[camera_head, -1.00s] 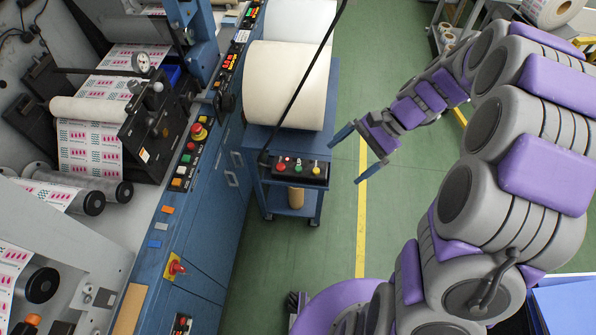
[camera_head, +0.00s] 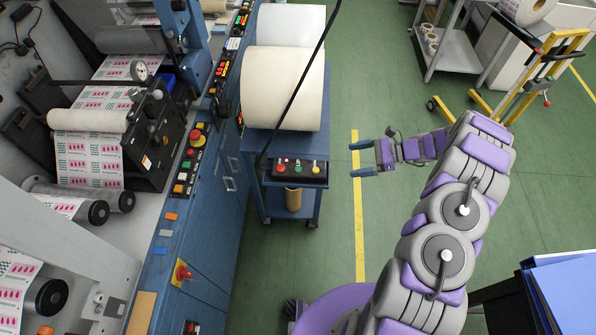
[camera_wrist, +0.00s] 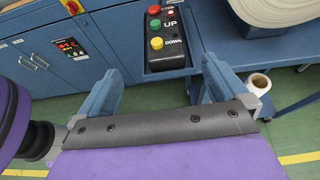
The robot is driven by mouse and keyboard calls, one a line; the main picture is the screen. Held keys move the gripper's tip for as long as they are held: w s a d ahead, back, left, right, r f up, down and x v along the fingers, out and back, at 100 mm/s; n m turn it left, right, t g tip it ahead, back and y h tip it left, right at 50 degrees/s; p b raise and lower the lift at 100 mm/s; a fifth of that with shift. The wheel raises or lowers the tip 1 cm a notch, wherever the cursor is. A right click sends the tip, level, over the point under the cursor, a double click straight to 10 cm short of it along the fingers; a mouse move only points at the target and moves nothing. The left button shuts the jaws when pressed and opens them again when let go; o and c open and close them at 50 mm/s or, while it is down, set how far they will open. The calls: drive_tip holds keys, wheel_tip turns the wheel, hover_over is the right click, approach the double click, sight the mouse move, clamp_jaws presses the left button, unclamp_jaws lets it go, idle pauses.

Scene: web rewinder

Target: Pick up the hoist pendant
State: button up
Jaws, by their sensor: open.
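The hoist pendant (camera_head: 297,173) is a black box with red, green and yellow buttons, lying at the near edge of a blue cart. A black cable runs up from its left end in the head view. My gripper (camera_head: 361,159) is open and empty, to the right of the pendant with a clear gap. Its two blue fingers (camera_wrist: 160,74) point toward the pendant, which appears between and beyond them in the wrist view.
The blue cart (camera_head: 258,209) carries large white rolls (camera_head: 283,90) behind the pendant, with a small roll on its lower shelf. The printing machine (camera_head: 205,235) stands to the left. A grey shelf cart (camera_head: 457,58) and a yellow trolley (camera_head: 553,62) stand at right. Green floor around my gripper is clear.

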drive_tip(key=b, duration=0.2)
approach(303, 167)
drive_tip(key=shift+s+a+f, duration=0.15)
drive_tip(key=shift+a+f, duration=0.2)
drive_tip(key=shift+a, duration=0.25)
drive_tip(key=shift+s+a+f, duration=0.15)
drive_tip(key=shift+a+f, duration=0.15)
drive_tip(key=shift+a, duration=0.25)
drive_tip(key=x, duration=0.1)
drive_tip(key=b+x, duration=0.1)
drive_tip(key=x, duration=0.3)
drive_tip(key=shift+w+f+b, duration=0.1)
drive_tip(key=shift+w+b, duration=0.2)
drive_tip(key=shift+b, duration=0.1)
drive_tip(key=shift+a, duration=0.3)
drive_tip(key=c, duration=1.4)
